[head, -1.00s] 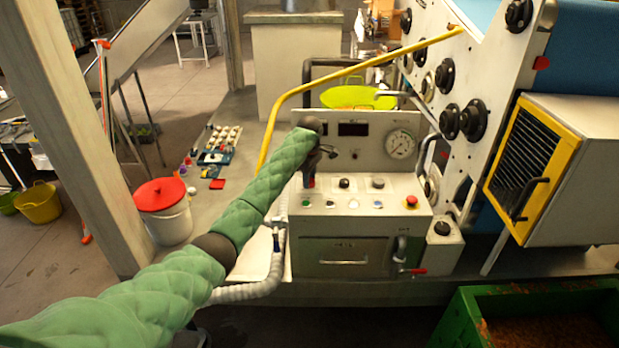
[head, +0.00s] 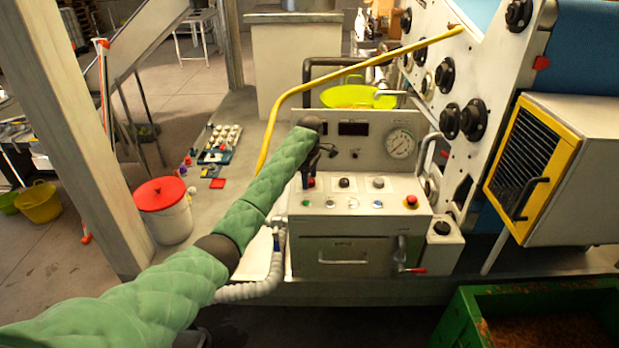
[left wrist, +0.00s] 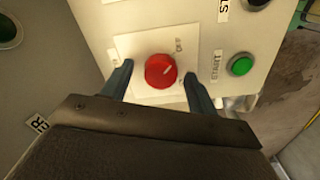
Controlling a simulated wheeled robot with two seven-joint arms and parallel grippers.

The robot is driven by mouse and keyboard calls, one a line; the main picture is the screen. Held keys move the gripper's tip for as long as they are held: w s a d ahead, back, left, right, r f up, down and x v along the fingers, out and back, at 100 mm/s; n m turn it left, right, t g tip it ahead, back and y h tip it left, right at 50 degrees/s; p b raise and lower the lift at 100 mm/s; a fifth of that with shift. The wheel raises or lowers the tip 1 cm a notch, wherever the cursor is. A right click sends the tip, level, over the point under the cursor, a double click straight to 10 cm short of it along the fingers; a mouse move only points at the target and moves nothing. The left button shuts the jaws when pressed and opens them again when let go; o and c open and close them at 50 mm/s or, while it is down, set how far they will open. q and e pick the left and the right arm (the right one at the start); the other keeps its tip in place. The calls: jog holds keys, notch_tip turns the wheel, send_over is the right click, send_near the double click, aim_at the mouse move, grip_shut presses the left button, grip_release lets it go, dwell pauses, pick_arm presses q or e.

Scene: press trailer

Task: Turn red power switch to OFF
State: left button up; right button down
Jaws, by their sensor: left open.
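The red power switch (left wrist: 161,71) is a round red knob on a pale square plate on the control panel. In the left wrist view its pale pointer mark slants to the upper right, towards the letters OFF. In the head view the red switch (head: 310,182) shows small below my left gripper (head: 308,178). In the left wrist view my left gripper (left wrist: 158,82) is open, with one finger on each side of the knob. I cannot tell whether the fingers touch it. My right gripper is not in view.
A green START button (left wrist: 239,66) sits to the right of the switch in the left wrist view. The panel also holds black knobs (head: 344,183), a red emergency button (head: 411,201) and a round gauge (head: 400,144). A yellow rail (head: 300,92) arches behind my left arm.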

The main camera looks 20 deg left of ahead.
aim_at(310, 180)
pick_arm(q)
jog(key=shift+r+b, duration=0.5)
jog(key=shift+b, duration=0.05)
notch_tip(310, 180, up, 5)
jog(key=shift+b, duration=1.15)
jog(key=shift+r, duration=0.85)
